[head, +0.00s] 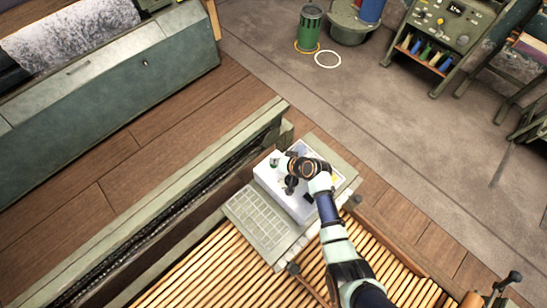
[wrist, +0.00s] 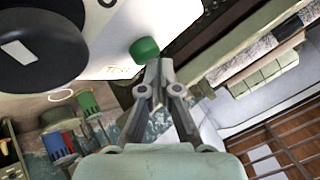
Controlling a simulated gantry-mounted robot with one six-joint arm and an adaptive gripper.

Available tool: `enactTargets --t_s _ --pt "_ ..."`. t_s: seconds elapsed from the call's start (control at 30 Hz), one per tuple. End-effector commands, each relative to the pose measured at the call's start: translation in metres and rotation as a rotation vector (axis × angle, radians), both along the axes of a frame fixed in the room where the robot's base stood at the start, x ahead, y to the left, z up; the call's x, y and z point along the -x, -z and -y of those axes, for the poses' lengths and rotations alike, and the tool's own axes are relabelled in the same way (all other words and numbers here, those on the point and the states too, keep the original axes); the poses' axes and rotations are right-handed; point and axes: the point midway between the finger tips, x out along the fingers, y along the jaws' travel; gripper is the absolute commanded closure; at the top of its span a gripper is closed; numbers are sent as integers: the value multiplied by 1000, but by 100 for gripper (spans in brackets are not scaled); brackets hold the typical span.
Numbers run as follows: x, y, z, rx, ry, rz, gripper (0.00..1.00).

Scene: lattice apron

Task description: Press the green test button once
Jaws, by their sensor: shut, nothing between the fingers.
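The green test button (wrist: 145,49) is a round cap on a white panel (wrist: 105,25) in the wrist view, with small dark lettering beside it. In the head view, the white box (head: 266,173) sits beside the rollers, and a small green spot by my gripper (head: 281,163) seems to be the button. In the wrist view, my gripper (wrist: 158,64) is shut and empty, its fingertips right beside the button's lower right edge. I cannot tell whether they touch it. My arm hides part of the box in the head view.
A large black round part (wrist: 40,45) stands on the white panel in the wrist view. A grey grid plate (head: 258,222) lies beside the box. A long rail (head: 190,195) runs to its left. Wooden rollers (head: 215,275) lie in front.

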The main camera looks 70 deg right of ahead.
Motion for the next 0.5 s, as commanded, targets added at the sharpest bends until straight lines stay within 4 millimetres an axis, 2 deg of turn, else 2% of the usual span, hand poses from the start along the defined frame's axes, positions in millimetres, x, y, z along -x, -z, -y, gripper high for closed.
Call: enactTargets --t_s 0.5 --pt "0 7 0 -1 -1 0 100"
